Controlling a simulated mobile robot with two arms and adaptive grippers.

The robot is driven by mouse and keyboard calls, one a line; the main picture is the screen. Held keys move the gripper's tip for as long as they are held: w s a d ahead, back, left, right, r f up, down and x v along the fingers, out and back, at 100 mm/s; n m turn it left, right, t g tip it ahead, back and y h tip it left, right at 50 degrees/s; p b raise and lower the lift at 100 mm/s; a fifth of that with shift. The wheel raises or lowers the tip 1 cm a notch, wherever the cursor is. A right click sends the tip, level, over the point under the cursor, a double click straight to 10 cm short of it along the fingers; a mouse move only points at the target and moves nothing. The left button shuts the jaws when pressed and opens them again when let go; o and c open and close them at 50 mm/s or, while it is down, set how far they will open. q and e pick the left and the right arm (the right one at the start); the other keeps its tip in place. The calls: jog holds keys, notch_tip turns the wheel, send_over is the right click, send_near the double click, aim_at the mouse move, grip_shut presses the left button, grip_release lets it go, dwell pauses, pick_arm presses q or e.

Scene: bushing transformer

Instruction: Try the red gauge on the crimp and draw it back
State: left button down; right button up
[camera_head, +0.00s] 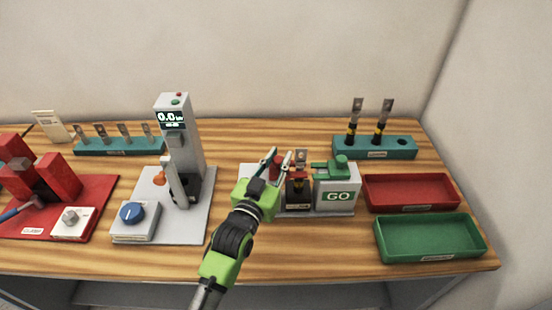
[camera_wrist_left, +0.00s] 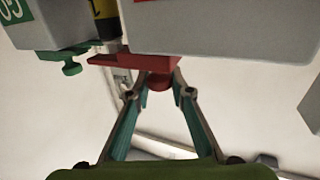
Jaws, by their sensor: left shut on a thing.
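The red gauge (camera_head: 278,166) has a round knob and a flat bar. My left gripper (camera_head: 276,162) is shut on the knob; in the wrist view the fingertips (camera_wrist_left: 160,82) pinch it and the red bar (camera_wrist_left: 128,61) points left toward the crimp. The crimped piece (camera_head: 300,160), a metal lug on a black and yellow stem, stands upright in the gauge stand (camera_head: 300,212). The bar's end lies at the stem (camera_wrist_left: 105,22); I cannot tell whether it touches. The green gauge (camera_head: 335,168) sits on the GO block (camera_head: 338,197). My right gripper is out of view.
A grey press (camera_head: 180,135) with a display stands left of the gripper, and a red fixture (camera_head: 60,180) farther left. Red (camera_head: 412,208) and green (camera_head: 388,245) trays are at right. A teal rack (camera_head: 375,154) behind holds two similar pieces. Bare table lies in front.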

pick_arm(q)
jog(key=c, duration=1.8)
grip_release()
jog(key=shift+a, duration=0.15)
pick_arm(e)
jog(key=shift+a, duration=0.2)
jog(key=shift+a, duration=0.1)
pick_arm(q)
jog(key=shift+s, duration=0.1)
jog(key=v, duration=1.1)
jog(key=shift+s+a, duration=0.1)
jog(key=shift+s, duration=0.2)
jog(key=shift+f, duration=0.15)
